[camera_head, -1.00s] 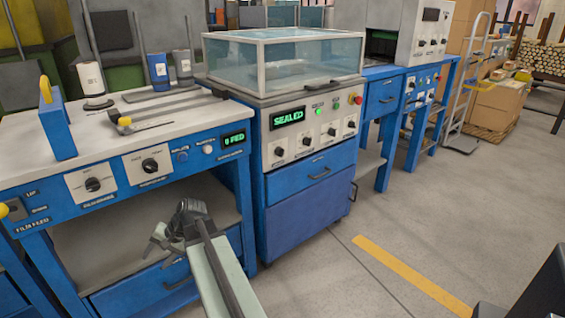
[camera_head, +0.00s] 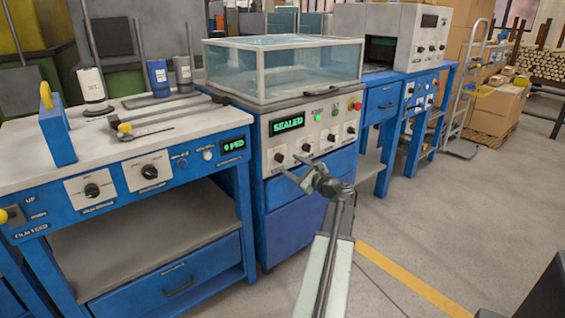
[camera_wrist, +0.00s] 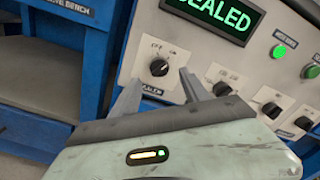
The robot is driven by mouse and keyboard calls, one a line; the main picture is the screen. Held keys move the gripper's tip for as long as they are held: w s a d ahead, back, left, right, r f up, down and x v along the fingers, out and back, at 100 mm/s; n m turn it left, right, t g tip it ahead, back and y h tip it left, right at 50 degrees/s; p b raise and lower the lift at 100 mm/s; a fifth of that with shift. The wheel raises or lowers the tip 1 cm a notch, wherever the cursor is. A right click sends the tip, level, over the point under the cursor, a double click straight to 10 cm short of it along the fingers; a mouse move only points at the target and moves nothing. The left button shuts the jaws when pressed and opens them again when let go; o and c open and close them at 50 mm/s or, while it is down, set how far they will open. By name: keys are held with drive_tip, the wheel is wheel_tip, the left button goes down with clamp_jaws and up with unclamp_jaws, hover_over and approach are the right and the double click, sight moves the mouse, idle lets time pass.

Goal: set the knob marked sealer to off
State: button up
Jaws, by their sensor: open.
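The sealer knob (camera_wrist: 159,67) is a black rotary knob on the light control panel (camera_head: 315,128) of the blue machine. In the wrist view it sits at the panel's left, under the green "SEALED" display (camera_wrist: 221,17), with small position marks above it and a dark label below that seems to read SEALER. It also shows in the head view (camera_head: 279,157). My gripper (camera_wrist: 158,88) is open and empty. Its two fingers point at the panel, their tips just below and either side of the knob in the wrist view, apparently short of it.
More black knobs (camera_wrist: 222,89) sit to the right on the same panel, with green lights (camera_wrist: 279,51) above. A glass-sided box (camera_head: 285,65) tops the machine. The film bench (camera_head: 160,225) stands to the left. Floor (camera_head: 440,230) at right is clear.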

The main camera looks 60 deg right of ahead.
sight(280, 158)
drive_tip(key=x, duration=0.5)
drive_tip(key=shift+w+d, duration=0.1)
drive_tip(key=shift+w, duration=0.15)
